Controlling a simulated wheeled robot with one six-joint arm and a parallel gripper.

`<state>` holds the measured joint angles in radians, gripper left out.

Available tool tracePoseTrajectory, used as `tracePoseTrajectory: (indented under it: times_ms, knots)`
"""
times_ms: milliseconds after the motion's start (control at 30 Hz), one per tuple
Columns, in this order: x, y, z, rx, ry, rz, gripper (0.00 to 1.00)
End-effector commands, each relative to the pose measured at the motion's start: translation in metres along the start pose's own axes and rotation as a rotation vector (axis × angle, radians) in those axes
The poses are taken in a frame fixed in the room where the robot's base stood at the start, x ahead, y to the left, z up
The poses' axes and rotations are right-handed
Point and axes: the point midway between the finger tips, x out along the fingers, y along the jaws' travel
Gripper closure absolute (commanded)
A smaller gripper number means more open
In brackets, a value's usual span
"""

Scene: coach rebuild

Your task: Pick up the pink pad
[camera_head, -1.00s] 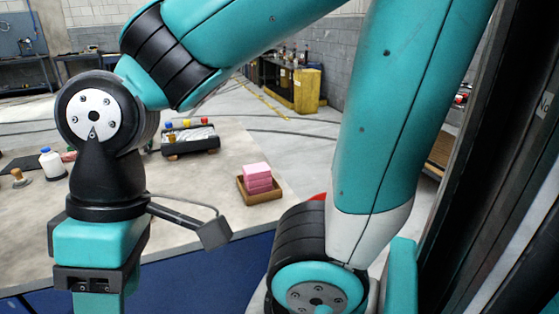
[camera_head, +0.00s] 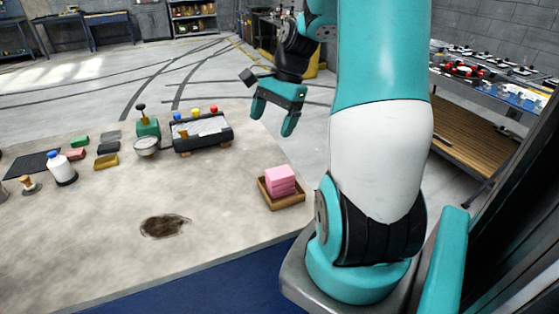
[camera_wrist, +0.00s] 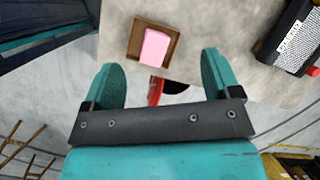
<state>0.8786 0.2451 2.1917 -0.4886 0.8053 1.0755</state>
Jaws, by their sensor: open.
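A stack of pink pads (camera_head: 280,180) sits in a shallow brown wooden tray (camera_head: 287,203) near the right edge of the table. In the wrist view the pink pad (camera_wrist: 155,47) lies inside the tray (camera_wrist: 133,38), ahead of the fingers. My gripper (camera_head: 273,122) is open and empty, with its fingertips pointing down. It is raised beyond the table's right edge, behind the tray and apart from it. It also shows in the wrist view (camera_wrist: 161,75), with a wide gap between the two teal fingers.
A black device with coloured knobs (camera_head: 202,132) stands behind and left of the tray. A dark stain (camera_head: 165,226) marks the otherwise clear front tabletop (camera_head: 90,262).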

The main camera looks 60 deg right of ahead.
Motion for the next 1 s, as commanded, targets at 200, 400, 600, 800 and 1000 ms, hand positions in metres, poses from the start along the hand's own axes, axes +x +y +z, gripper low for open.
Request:
tracePoseTrajectory:
  times_ms: [200, 400, 600, 800, 1000]
  knots:
    - [-0.031, 0.035, -0.071, 0.439, -0.013, -0.044, 0.17]
    - [-0.017, 0.042, -0.082, 0.521, -0.021, -0.049, 0.17]
    - [0.028, 0.040, -0.080, 0.517, -0.021, -0.046, 0.17]
    - [0.069, 0.038, -0.080, 0.516, -0.020, -0.046, 0.17]
    - [0.088, 0.036, -0.081, 0.514, -0.016, -0.051, 0.17]
